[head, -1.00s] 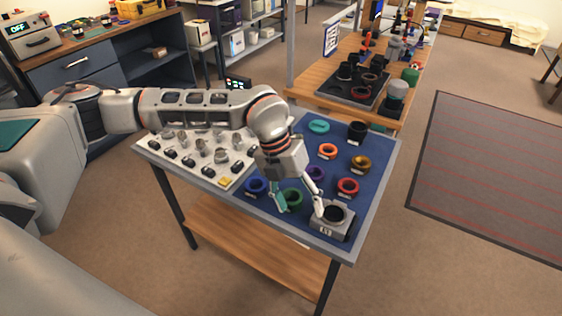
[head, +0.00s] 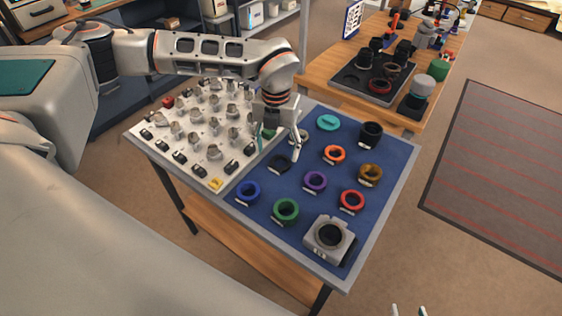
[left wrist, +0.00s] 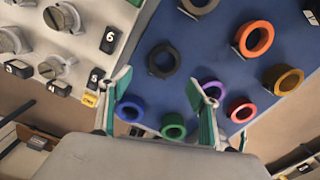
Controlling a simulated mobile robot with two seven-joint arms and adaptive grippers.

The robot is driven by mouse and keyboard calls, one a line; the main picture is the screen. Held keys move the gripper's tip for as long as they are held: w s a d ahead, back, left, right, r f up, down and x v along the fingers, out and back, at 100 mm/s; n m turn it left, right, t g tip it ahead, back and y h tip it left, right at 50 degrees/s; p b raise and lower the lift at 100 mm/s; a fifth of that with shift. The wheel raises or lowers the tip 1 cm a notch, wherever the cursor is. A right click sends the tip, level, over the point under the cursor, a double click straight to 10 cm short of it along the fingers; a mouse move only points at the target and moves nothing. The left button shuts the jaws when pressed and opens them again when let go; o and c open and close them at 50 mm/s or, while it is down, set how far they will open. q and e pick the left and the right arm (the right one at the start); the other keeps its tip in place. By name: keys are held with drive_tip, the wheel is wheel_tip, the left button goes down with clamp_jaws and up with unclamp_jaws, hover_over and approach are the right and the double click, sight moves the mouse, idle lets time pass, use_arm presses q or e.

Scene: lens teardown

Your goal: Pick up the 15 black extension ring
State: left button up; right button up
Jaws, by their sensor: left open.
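A low black ring (head: 279,164) lies flat on the blue mat (head: 305,236), with a small label I cannot read. It also shows in the left wrist view (left wrist: 150,62), ahead of the fingertips. A taller black ring (head: 371,134) stands at the mat's back right. My left gripper (head: 281,147) is open and empty above the mat, near the low black ring and apart from it in the wrist view. Its two fingers (left wrist: 160,82) are spread, with teal pads. What seem to be my right gripper's tips (head: 408,311) show at the bottom edge; the rest is hidden.
Purple (head: 315,182), orange (head: 333,154), blue (head: 247,193) and green (head: 285,210) rings lie around the low black ring. A grey camera-like body (head: 328,238) sits at the front right. A white board (head: 187,138) with several knobs covers the table's left.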

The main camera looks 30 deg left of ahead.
sight(280, 164)
use_arm(q)
drive_tip(key=f, duration=0.3)
drive_tip(key=w+f, duration=0.1)
drive_tip(key=f, duration=0.1)
drive_tip(key=shift+d+f, duration=0.15)
drive_tip(key=c, duration=1.2)
